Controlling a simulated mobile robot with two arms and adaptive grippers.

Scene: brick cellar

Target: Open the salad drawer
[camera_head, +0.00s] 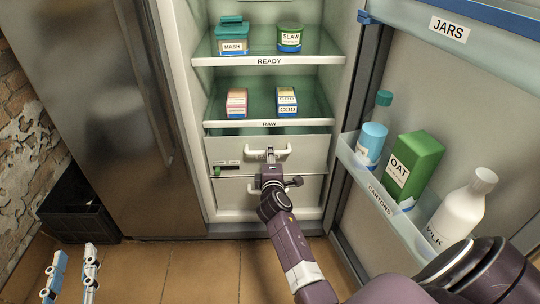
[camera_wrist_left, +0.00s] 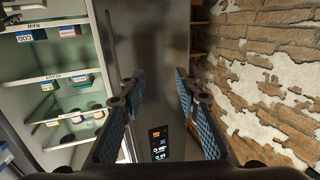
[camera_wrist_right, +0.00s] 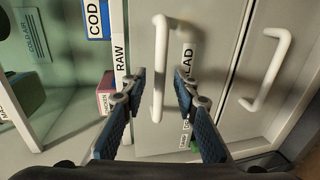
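The salad drawer (camera_head: 228,150) is the upper of two white drawers at the bottom of the open fridge and looks shut. Its white bar handle (camera_head: 285,152) is partly hidden by my right gripper (camera_head: 270,158). In the right wrist view, this handle (camera_wrist_right: 159,60) runs between the open fingers of my right gripper (camera_wrist_right: 160,88), with gaps visible on both sides. A label ending in "LAD" (camera_wrist_right: 187,55) shows beside it. My left gripper (camera_head: 73,275) is open and empty at lower left, away from the fridge; its spread fingers show in the left wrist view (camera_wrist_left: 157,85).
The lower drawer (camera_head: 308,190) has its own handle, partly covered by my right arm. The open fridge door (camera_head: 465,105) at right holds an oat carton (camera_head: 412,165) and a milk bottle (camera_head: 458,212). A black crate (camera_head: 75,212) stands at left.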

